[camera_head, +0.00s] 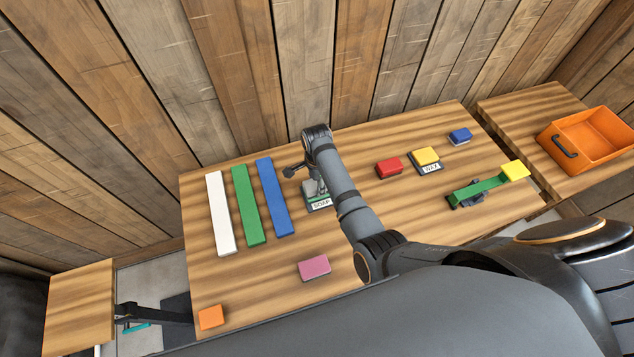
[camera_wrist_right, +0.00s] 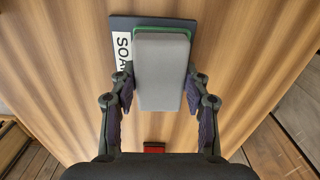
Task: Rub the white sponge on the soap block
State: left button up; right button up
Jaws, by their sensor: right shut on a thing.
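My right gripper (camera_wrist_right: 160,98) is shut on the white sponge (camera_wrist_right: 162,70), which looks pale grey in the right wrist view. The sponge lies over a green soap block (camera_wrist_right: 192,28), whose edge shows around its far end; I cannot tell whether they touch. The soap sits on a dark tray (camera_wrist_right: 122,24) with a white label, partly hidden, that reads SOA. In the head view, my right gripper (camera_head: 316,186) is over the labelled soap tray (camera_head: 321,205), and the wrist hides part of the sponge. My left gripper is not in view.
White (camera_head: 220,214), green (camera_head: 249,206) and blue (camera_head: 274,197) bars lie left of the soap. Red (camera_head: 389,167), pink (camera_head: 314,268) and orange (camera_head: 211,317) blocks are spread about. A yellow block (camera_head: 425,155) sits on another labelled tray. An orange crate (camera_head: 592,143) stands far right.

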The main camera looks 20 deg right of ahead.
jog(key=shift+s+f+p, duration=0.1)
jog(key=shift+p, duration=0.2)
dwell(1.4)
notch_tip(320, 180, up, 7)
jog(key=p, duration=0.8)
dwell(0.4)
